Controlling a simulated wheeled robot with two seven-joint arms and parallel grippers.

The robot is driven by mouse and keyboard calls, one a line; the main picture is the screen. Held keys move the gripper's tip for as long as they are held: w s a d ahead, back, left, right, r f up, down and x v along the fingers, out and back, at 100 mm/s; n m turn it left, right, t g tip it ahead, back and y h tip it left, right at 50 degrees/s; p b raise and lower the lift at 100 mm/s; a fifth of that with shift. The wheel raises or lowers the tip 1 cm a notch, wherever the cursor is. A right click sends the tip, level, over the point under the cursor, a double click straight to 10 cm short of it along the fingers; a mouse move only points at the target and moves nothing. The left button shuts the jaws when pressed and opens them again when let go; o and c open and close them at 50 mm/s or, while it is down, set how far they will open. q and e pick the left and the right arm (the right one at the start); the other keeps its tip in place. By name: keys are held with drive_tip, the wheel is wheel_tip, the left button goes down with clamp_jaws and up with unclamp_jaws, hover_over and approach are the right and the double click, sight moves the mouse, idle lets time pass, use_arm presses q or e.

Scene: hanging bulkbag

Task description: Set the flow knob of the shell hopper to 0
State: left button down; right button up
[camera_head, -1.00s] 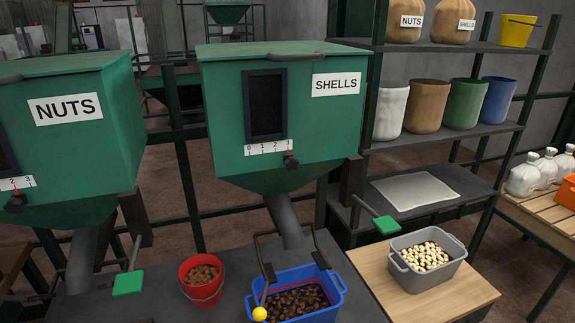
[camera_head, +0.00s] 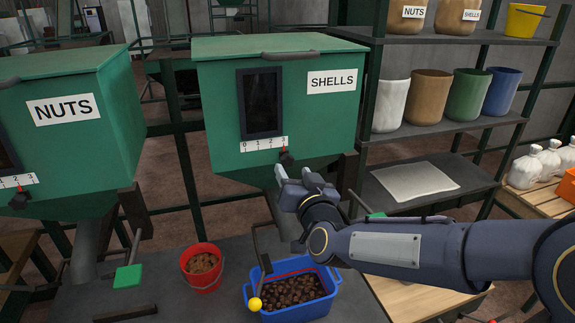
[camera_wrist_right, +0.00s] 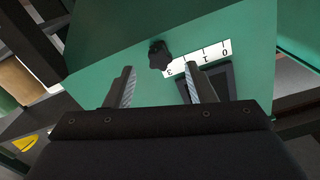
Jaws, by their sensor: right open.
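The green shell hopper (camera_head: 215,110), labelled SHELLS, has a white 0-to-3 scale (camera_head: 264,144) under its dark window. Its black flow knob (camera_head: 286,157) sits below the scale at the 3 end; it also shows in the right wrist view (camera_wrist_right: 159,55). My right gripper (camera_head: 293,175) is just below and in front of the knob in the head view. In the right wrist view its fingers (camera_wrist_right: 158,78) are open, with nothing between them, and the knob lies a little beyond the fingertips. My left gripper is not in view.
The NUTS hopper (camera_head: 80,150) stands at the left with its own knob (camera_head: 18,201). A shelf (camera_head: 450,135) stands at right.

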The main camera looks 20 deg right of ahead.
sight(287, 163)
drive_tip(key=shift+w, duration=1.95)
drive_tip(key=shift+a, duration=0.1)
clamp_jaws()
